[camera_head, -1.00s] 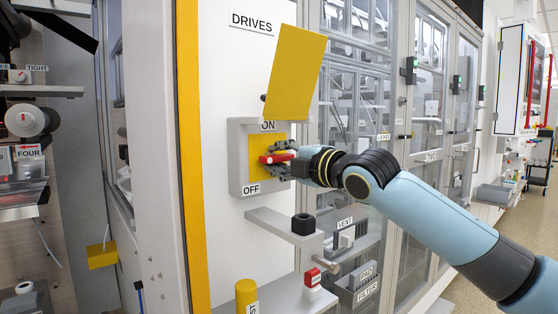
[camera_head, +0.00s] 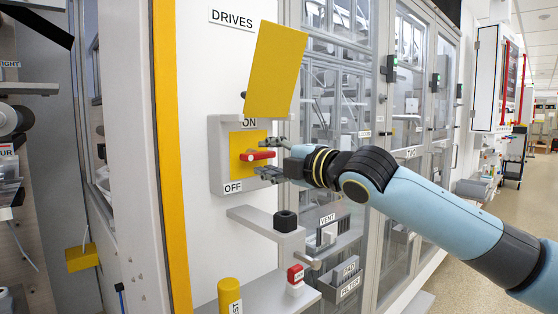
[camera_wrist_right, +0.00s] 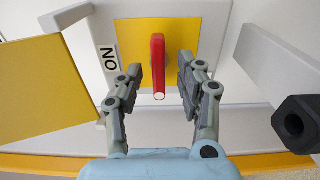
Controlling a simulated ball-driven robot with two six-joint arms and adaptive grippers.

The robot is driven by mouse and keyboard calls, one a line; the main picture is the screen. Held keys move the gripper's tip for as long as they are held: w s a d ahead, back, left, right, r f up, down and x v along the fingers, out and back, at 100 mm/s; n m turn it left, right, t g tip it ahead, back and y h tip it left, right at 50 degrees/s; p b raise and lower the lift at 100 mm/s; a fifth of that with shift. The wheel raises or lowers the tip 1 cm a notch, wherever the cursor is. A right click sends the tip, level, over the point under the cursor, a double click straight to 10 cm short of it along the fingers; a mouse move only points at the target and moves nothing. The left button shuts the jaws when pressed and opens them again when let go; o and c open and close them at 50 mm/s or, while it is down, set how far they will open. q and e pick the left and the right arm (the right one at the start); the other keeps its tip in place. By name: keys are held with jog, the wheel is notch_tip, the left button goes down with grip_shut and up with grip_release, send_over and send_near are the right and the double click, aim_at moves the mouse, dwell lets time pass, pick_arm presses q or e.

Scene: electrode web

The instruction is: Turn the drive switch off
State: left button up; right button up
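The drive switch is a red handle (camera_head: 257,155) on a yellow plate (camera_head: 238,142) in a grey wall box (camera_head: 217,160), under the DRIVES label. The handle lies roughly level, between the ON label above and the OFF label (camera_head: 233,187) below. A yellow cover flap (camera_head: 275,72) stands raised above the box. My right gripper (camera_head: 263,157) is open, one finger above and one below the handle. In the right wrist view, the red handle (camera_wrist_right: 158,65) stands between the spread fingers with gaps on both sides. My left gripper is not in view.
A grey shelf (camera_head: 255,221) with a black hex knob (camera_head: 286,221) juts out below the box. A red button block (camera_head: 295,275) and a yellow cylinder (camera_head: 229,296) are lower. Glass-doored cabinets (camera_head: 340,130) stand to the right. A yellow post (camera_head: 168,150) is left.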

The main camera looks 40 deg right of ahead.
aim_at(265, 158)
jog(key=s, duration=0.3)
jog(key=shift+s+d+f, duration=0.1)
jog(key=shift+s+d, duration=0.15)
jog(key=shift+s, duration=0.65)
